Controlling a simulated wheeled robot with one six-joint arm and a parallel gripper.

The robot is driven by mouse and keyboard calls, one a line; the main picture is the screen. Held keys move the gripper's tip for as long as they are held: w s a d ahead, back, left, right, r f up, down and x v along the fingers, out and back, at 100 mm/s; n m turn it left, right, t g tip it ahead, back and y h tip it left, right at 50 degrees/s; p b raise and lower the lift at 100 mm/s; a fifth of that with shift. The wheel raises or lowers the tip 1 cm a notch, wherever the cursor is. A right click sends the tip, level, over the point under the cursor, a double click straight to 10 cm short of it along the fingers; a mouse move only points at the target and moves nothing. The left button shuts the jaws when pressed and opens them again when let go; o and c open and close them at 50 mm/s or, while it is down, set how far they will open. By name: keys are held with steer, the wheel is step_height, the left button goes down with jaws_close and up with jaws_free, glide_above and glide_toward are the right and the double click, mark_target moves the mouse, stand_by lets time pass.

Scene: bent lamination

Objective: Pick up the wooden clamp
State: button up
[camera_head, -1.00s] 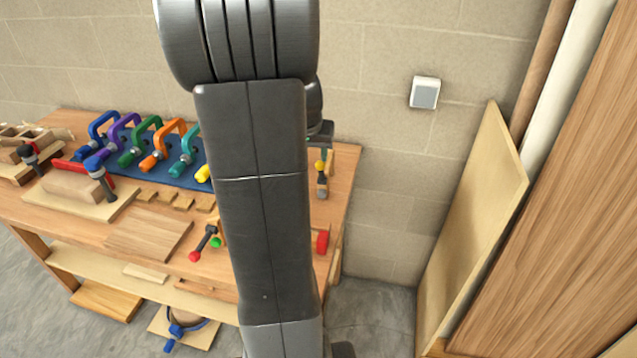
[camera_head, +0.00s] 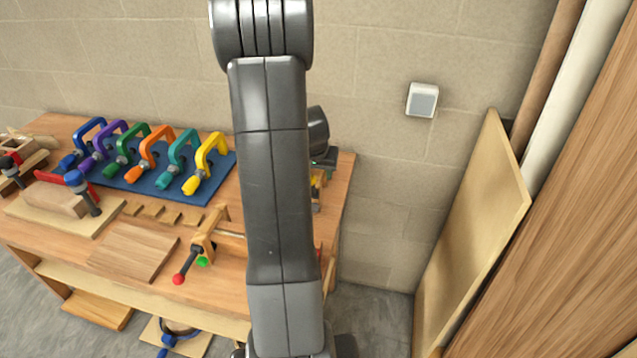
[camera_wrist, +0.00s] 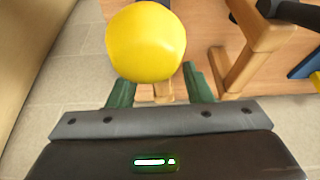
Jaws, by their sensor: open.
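The wooden clamp (camera_head: 208,230) lies on the workbench in the head view, left of my arm. A dark screw with a red end and a green end shows beside its jaw, and my arm hides the part to the right. In the wrist view, my gripper (camera_wrist: 160,88) has its two green fingers apart. A large yellow rounded thing (camera_wrist: 145,42) fills the space just beyond them. A light wooden piece shows below it between the fingers. A wooden frame-like part (camera_wrist: 260,45) lies right of the fingers; I cannot tell if it is the same clamp.
Several coloured C-clamps stand on a blue mat (camera_head: 150,190) at the back of the workbench (camera_head: 232,275). A flat board (camera_head: 133,252) and small wooden blocks lie in front. A tall panel (camera_head: 480,230) leans at the right, with open floor between.

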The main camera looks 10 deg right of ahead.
steer(key=shift+x, duration=1.6)
jaws_close()
steer(key=shift+r, duration=0.15)
step_height(320, 180, up, 16)
steer(key=p, duration=0.3)
